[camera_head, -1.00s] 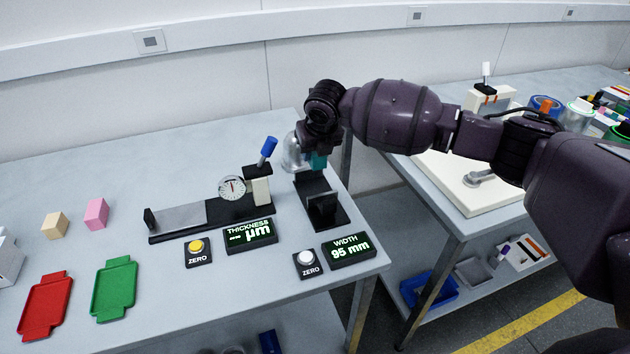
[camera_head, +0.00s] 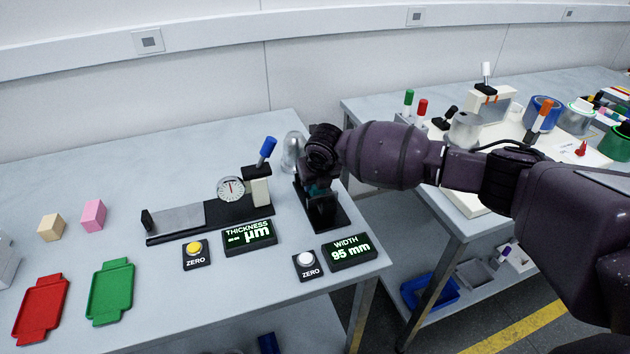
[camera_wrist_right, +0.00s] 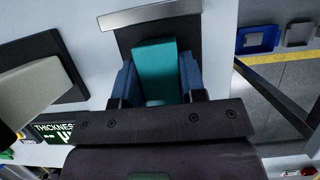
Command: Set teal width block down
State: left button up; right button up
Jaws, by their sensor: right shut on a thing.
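The teal width block (camera_wrist_right: 156,72) is between the two blue fingers of my right gripper (camera_wrist_right: 157,82) in the right wrist view. The gripper is shut on it. In the head view my right gripper (camera_head: 319,187) is low over the black width gauge (camera_head: 332,216), and only a small teal patch (camera_head: 318,190) of the block shows behind it. I cannot tell whether the block touches the gauge. The width display (camera_head: 348,251) reads 95 mm. My left gripper is not in view.
The thickness gauge (camera_head: 182,217) with its dial and blue-topped lever stands left of the width gauge. A clear dome (camera_head: 291,152) stands close behind my gripper. Red (camera_head: 41,307) and green (camera_head: 110,291) trays and pink (camera_head: 93,215) and tan (camera_head: 51,227) blocks are at left.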

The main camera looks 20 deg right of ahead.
jog(key=shift+f, duration=0.1)
jog(key=o, duration=1)
jog(key=shift+r, duration=0.4)
jog(key=shift+p+v, duration=0.95)
jog(key=shift+v, duration=4.8)
